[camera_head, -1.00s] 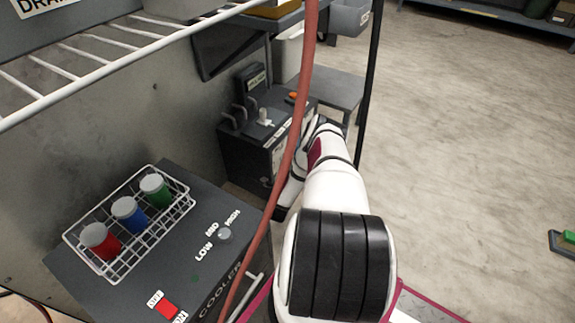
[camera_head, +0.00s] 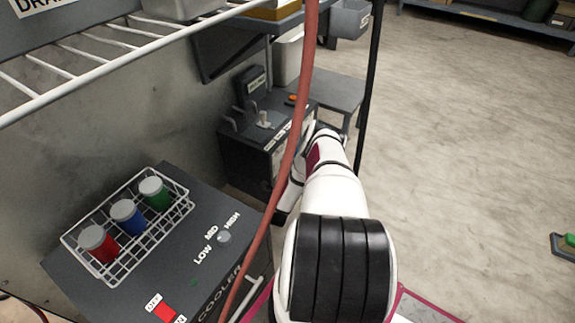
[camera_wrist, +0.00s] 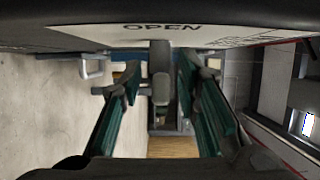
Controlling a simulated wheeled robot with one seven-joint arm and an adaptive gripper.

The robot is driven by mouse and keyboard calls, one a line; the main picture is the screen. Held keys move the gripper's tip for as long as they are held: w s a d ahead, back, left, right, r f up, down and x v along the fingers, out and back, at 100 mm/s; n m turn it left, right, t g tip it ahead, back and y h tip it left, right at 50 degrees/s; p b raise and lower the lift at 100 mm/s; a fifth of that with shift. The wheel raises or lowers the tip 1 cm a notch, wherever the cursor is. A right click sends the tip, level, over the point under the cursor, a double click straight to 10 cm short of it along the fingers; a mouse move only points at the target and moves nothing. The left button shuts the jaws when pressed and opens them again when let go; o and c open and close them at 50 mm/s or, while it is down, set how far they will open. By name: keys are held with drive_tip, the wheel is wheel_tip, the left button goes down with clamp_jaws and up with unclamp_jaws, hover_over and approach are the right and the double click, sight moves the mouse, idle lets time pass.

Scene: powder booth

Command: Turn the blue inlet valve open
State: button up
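In the wrist view, my gripper (camera_wrist: 159,82) is open, with one green-padded finger on each side of a grey upright handle (camera_wrist: 160,62). A gap shows between the handle and each finger. A white plate with the word OPEN (camera_wrist: 161,27) is just beyond the handle. A strip of blue (camera_wrist: 128,53) shows behind the handle; I cannot tell whether it belongs to the inlet valve. In the head view, my arm reaches toward the dark machine box (camera_head: 247,155) and hides my gripper and the valve.
A red hose (camera_head: 299,115) hangs across the head view, in front of the machine and beside my arm. A cooler (camera_head: 190,255) with a wire rack (camera_head: 165,235) of red, blue and green jars stands at the lower left. The floor to the right is mostly clear.

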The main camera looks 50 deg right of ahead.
drive_tip(key=v, duration=0.7)
drive_tip(key=shift+a, duration=0.25)
drive_tip(key=shift+s, duration=0.1)
